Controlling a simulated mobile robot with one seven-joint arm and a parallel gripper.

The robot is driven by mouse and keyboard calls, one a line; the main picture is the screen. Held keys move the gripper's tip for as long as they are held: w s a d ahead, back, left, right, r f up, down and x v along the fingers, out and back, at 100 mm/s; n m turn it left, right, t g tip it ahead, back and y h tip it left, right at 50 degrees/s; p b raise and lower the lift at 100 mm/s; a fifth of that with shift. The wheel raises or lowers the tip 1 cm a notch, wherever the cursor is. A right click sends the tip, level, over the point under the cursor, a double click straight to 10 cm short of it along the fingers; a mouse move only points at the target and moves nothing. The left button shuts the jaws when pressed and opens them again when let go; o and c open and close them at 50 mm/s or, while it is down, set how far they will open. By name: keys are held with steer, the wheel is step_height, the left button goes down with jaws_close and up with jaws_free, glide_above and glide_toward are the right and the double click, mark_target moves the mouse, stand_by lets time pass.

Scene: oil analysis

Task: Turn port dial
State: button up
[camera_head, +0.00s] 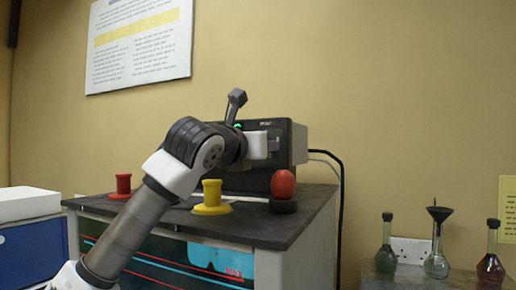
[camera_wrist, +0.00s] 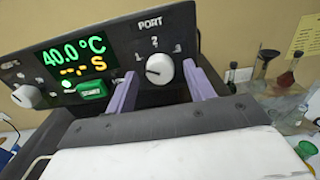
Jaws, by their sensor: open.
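The port dial (camera_wrist: 160,68) is a round white knob under the word PORT on the black analyser panel (camera_wrist: 105,40), with numbers around it. A small dark mark shows on its left side; I cannot tell exactly which number it points at. My gripper (camera_wrist: 159,72) is open, its two purple fingers reaching toward the panel on either side of the dial. The dial sits between the fingertips; I cannot tell whether they touch it. In the head view my gripper (camera_head: 273,144) is at the front of the analyser (camera_head: 299,143), and my arm hides most of the panel.
A green START button (camera_wrist: 92,85), a lit display (camera_wrist: 75,52) and another white knob (camera_wrist: 26,95) lie left of the dial. On the bench (camera_head: 262,222) stand a red piece (camera_head: 283,183), a yellow piece (camera_head: 212,197) and another red piece (camera_head: 123,186). Glass flasks (camera_head: 436,262) stand at right.

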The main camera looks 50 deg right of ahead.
steer(key=b+v, duration=0.3)
steer(key=v, duration=1)
steer(key=shift+b, duration=0.4)
steer(key=shift+a, duration=0.1)
